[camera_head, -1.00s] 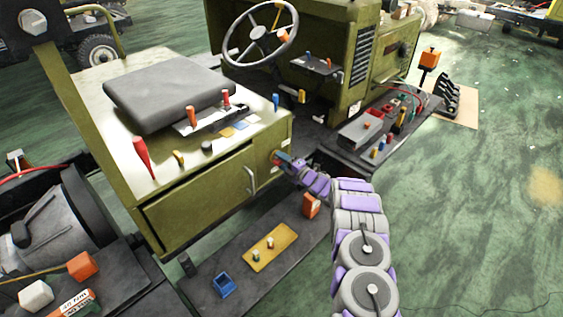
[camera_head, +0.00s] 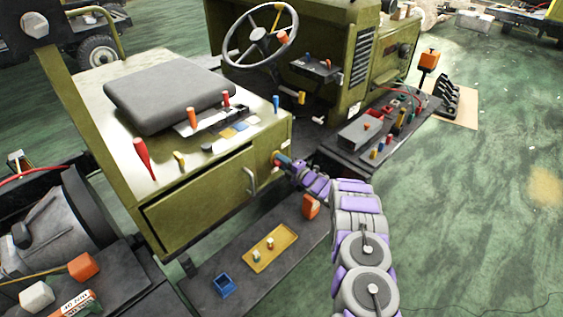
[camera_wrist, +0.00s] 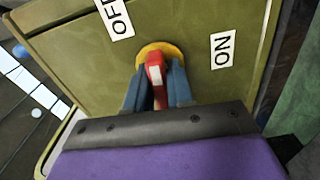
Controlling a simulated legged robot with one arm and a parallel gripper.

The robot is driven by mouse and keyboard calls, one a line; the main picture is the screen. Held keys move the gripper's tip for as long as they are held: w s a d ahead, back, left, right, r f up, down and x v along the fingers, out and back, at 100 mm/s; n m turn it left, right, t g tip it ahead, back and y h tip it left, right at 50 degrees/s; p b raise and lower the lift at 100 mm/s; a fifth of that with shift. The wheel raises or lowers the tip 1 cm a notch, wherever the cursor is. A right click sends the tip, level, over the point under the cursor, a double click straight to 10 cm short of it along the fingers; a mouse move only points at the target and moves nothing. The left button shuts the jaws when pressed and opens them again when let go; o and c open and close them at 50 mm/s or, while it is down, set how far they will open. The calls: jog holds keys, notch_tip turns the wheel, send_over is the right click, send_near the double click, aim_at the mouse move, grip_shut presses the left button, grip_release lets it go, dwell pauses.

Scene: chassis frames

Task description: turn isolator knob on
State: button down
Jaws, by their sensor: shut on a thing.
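The isolator knob (camera_wrist: 154,70) is red with a pale mark and sits on a round yellow plate (camera_wrist: 168,48) on the green panel. In the wrist view an OFF label (camera_wrist: 116,16) is at the upper left of it and an ON label (camera_wrist: 222,50) is to its right. My gripper (camera_wrist: 158,82) has its two blue fingers shut on the knob, one on each side. The knob's red handle points roughly up and down in the wrist view. In the head view my gripper (camera_head: 283,162) is at the right end of the green seat box, and it mostly hides the knob.
The seat box (camera_head: 205,200) has a handle and several levers. Below it a dark step holds a yellow tray (camera_head: 277,236), a blue bin (camera_head: 223,285) and an orange box (camera_head: 311,206). A dark shelf (camera_head: 345,160) with parts lies right of my gripper.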

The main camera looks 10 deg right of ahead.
jog(key=m, duration=0.2)
jog(key=m+p, duration=0.1)
jog(key=shift+s+f+m, duration=0.1)
jog(key=shift+f+m, duration=0.1)
jog(key=shift+m, duration=0.2)
jog(key=m+p, duration=0.1)
jog(key=m, duration=0.3)
jog(key=shift+m, duration=0.3)
jog(key=m, duration=0.4)
jog(key=shift+m, duration=2.4)
jog(key=c, duration=1.1)
grip_release()
jog(key=shift+r, duration=0.1)
